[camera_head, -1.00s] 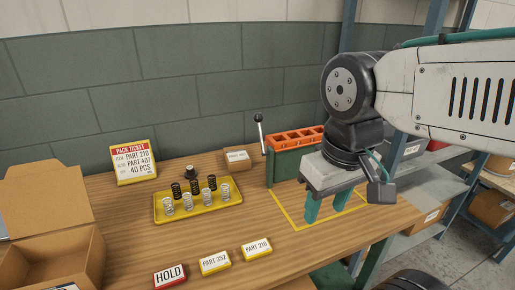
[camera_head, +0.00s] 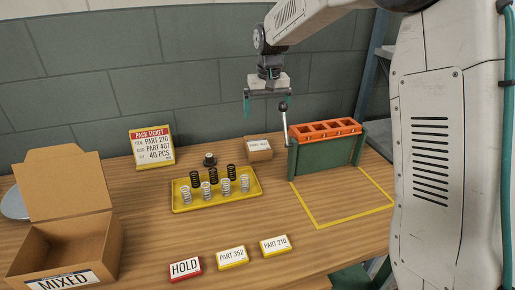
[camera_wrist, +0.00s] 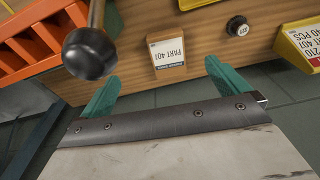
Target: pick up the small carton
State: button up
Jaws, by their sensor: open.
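The small carton (camera_head: 258,149) is a brown box with a white label, standing on the wooden bench near the wall, between the yellow tray and the green fixture. In the wrist view the carton (camera_wrist: 169,50) shows its label, reading PART 401 or similar, beyond the fingers and roughly between them. My gripper (camera_head: 267,104) is open and empty, with teal fingers, above the carton and apart from it. Its fingers also show in the wrist view (camera_wrist: 160,82).
A lever with a dark knob (camera_head: 283,107) stands close right of the carton, beside the green fixture with an orange top (camera_head: 325,130). An open box (camera_head: 66,240) stands front left.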

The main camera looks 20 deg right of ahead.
jog(key=g, duration=0.1)
send_over(257, 143)
notch_tip(257, 143, down, 9)
notch_tip(257, 143, down, 3)
jog(key=shift+w+r, duration=0.15)
notch_tip(257, 143, down, 6)
jog(key=shift+d+r, duration=0.1)
jog(key=c, duration=1.2)
